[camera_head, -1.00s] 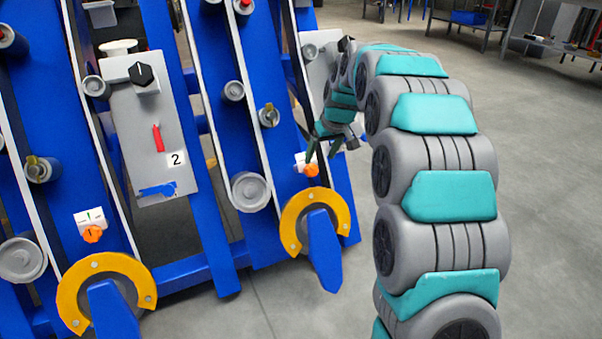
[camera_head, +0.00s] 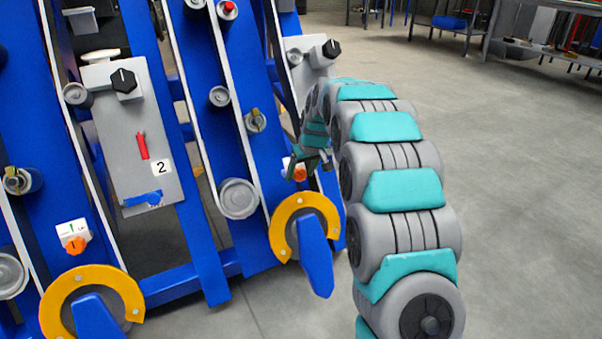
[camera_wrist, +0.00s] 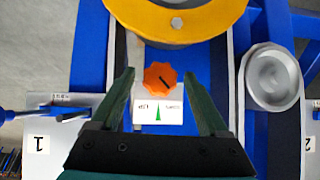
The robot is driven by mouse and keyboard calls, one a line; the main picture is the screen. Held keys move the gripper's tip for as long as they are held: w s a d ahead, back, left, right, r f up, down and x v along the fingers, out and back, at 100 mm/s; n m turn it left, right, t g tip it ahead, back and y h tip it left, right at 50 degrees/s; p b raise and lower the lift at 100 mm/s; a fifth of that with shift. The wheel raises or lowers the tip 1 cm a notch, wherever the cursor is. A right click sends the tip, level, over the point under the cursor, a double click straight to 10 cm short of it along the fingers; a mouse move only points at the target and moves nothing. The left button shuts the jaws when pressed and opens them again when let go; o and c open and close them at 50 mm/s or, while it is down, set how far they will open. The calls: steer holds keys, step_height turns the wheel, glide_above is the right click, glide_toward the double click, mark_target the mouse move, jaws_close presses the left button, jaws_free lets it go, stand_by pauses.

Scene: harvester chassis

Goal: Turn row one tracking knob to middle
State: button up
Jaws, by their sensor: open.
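The orange lobed tracking knob (camera_wrist: 160,79) sits on a blue upright in the wrist view. A short black line on it slants toward the lower right, off the green triangle on the white label plate (camera_wrist: 158,114). The plate carries small inverted text on both sides. My gripper (camera_wrist: 159,74) is open, with one dark green finger on each side of the knob and a gap on both sides. In the head view the knob (camera_head: 299,173) is partly hidden behind my gripper (camera_head: 308,163).
A yellow ring (camera_wrist: 178,18) lies just beyond the knob in the wrist view. A grey roller (camera_wrist: 273,78) stands to the right. A panel marked 1 (camera_wrist: 45,135) is at left.

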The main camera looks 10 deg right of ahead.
jaws_close()
stand_by(0.5)
steer(key=shift+d+m+y+p, duration=0.1)
steer(key=shift+m+y+p, duration=0.65)
steer(key=shift+m+y, duration=0.2)
steer(key=shift+d+m+y+p, duration=0.15)
steer(key=shift+m+y+p, duration=0.1)
steer(key=shift+m+y, duration=0.65)
steer(key=shift+d+m+y+p, duration=0.1)
steer(key=shift+m+y+p, duration=0.1)
steer(key=shift+m+y, duration=0.6)
steer(key=shift+m, duration=0.25)
jaws_free()
steer(key=shift+f, duration=0.1)
